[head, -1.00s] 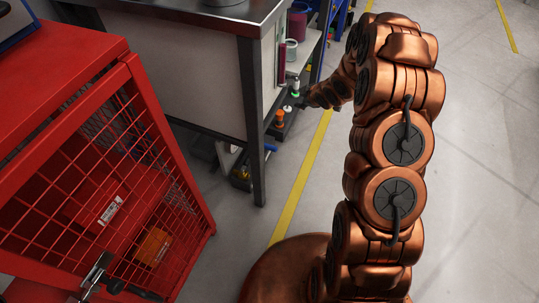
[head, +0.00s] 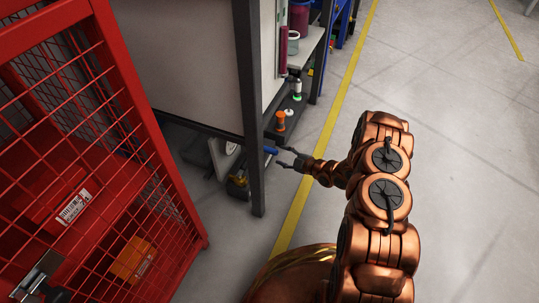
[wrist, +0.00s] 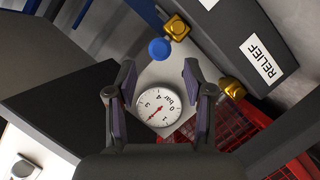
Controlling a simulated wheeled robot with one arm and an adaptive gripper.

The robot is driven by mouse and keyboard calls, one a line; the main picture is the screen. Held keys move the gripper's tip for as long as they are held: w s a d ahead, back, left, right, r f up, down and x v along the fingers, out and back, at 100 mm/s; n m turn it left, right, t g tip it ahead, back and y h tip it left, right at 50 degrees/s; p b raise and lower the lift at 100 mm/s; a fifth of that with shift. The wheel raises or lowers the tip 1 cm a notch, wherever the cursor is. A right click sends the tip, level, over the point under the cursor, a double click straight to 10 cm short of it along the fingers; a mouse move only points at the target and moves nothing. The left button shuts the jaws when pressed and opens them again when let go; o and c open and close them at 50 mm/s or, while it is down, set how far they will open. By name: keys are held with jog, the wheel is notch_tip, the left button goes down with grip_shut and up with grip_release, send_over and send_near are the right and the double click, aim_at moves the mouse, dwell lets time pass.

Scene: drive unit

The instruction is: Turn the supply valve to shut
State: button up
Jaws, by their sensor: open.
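My gripper (head: 284,157) is open and empty, low beside the dark leg of the bench. In the wrist view its two fingers (wrist: 160,78) stand apart, with a round white bar gauge (wrist: 160,107) seen between and beyond them. A round blue knob (wrist: 160,48) shows just past the fingertips, beside a brass fitting (wrist: 176,28); no contact shows. In the head view a blue part (head: 271,149) is close to the fingertips, partly behind the leg. No supply label is readable, so I cannot tell for certain which part is the supply valve.
A dark panel with a RELIEF label (wrist: 268,62) and a second brass fitting (wrist: 232,88) lie right of the fingers. The bench leg (head: 252,150) stands close to the gripper. A red mesh cage (head: 130,200) is at left. The floor at right is clear.

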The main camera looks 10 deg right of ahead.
aim_at(270, 151)
jog(key=shift+b+x, duration=1.7)
jog(key=shift+x, duration=2.15)
grip_shut()
